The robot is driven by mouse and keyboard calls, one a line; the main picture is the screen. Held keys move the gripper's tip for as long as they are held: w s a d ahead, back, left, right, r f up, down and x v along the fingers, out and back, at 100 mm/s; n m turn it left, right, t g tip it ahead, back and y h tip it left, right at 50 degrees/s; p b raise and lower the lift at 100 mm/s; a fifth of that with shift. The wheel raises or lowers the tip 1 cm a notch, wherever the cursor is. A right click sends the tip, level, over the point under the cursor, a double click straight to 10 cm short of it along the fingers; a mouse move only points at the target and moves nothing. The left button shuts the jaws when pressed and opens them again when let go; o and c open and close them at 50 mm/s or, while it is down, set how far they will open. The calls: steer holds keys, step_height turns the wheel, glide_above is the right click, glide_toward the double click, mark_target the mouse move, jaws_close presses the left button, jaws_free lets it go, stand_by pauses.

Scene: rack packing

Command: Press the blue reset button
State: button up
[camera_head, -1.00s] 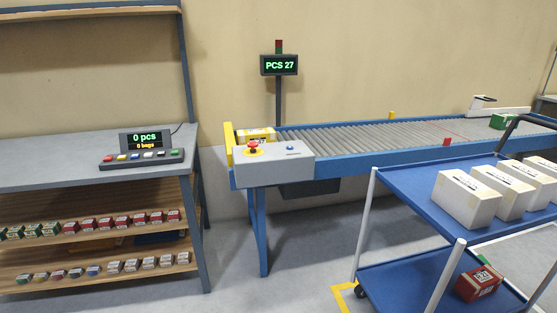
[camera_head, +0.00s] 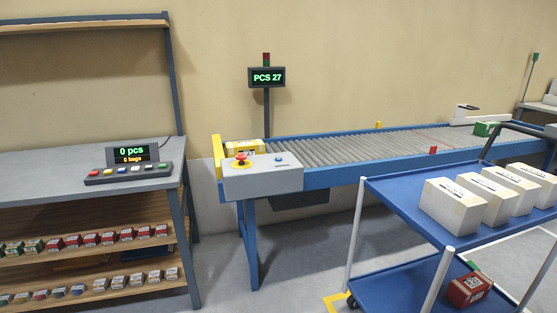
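A small blue button (camera_head: 279,160) sits on top of the grey control box (camera_head: 262,180) at the near left end of the roller conveyor. A red mushroom button on a yellow base (camera_head: 240,160) stands to its left on the same box. A separate keypad (camera_head: 130,173) on the grey bench at left has a row of coloured buttons, one of them blue (camera_head: 136,171). No label naming a reset button is readable. My gripper is not in view.
The conveyor (camera_head: 350,150) runs to the right behind the box, with a display reading PCS 27 (camera_head: 266,77) above it. A blue cart (camera_head: 400,196) with several white boxes stands at right. Floor between bench and cart is clear.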

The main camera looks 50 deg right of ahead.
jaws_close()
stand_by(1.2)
